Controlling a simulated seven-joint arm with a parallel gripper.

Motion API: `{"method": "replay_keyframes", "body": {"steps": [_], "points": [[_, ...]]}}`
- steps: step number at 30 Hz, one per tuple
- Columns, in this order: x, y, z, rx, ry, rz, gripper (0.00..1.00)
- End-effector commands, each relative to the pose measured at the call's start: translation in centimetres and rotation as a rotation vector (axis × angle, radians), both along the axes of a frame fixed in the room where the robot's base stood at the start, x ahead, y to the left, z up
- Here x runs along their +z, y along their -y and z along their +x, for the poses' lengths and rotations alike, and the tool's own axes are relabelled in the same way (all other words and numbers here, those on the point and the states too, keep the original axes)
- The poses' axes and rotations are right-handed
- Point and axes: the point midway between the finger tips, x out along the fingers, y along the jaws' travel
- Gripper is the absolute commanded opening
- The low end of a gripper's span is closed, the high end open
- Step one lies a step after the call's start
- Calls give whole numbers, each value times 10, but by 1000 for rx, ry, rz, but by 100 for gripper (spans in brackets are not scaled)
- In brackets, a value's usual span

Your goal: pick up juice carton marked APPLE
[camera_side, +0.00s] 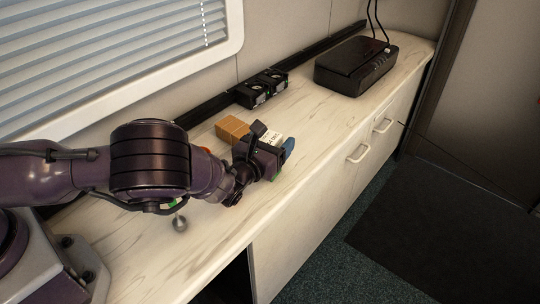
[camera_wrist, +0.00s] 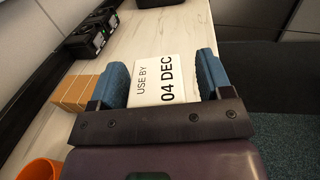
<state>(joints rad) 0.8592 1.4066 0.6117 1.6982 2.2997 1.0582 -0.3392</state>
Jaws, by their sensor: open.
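A white, flat-faced item printed "USE BY 04 DEC" (camera_wrist: 160,80) lies between my gripper's fingers in the wrist view. Its white printed face (camera_side: 271,137) shows partly behind the gripper in the side view. No APPLE marking is readable on any visible face, so I cannot tell whether this is the juice carton. My gripper (camera_wrist: 162,66) is open, its blue fingers on either side of the item. A gap shows at the right finger; contact at the left is unclear. In the side view my gripper (camera_side: 273,143) is low over the counter.
A brown box (camera_side: 232,128) stands just left of the item. An orange cup (camera_wrist: 38,169) is nearer my arm. Black twin units (camera_side: 262,89) sit along the wall, a black device (camera_side: 355,66) at the far end. A metallic round object (camera_side: 180,223) is near the front edge.

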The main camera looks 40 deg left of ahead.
Motion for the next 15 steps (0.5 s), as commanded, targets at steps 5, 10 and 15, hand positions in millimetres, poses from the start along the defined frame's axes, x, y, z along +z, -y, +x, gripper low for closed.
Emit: {"method": "replay_keyframes", "body": {"steps": [5, 10, 15], "points": [[0, 0, 1, -1, 0, 1, 72], [0, 0, 1, 0, 0, 0, 47], [0, 0, 1, 0, 0, 0, 13]]}}
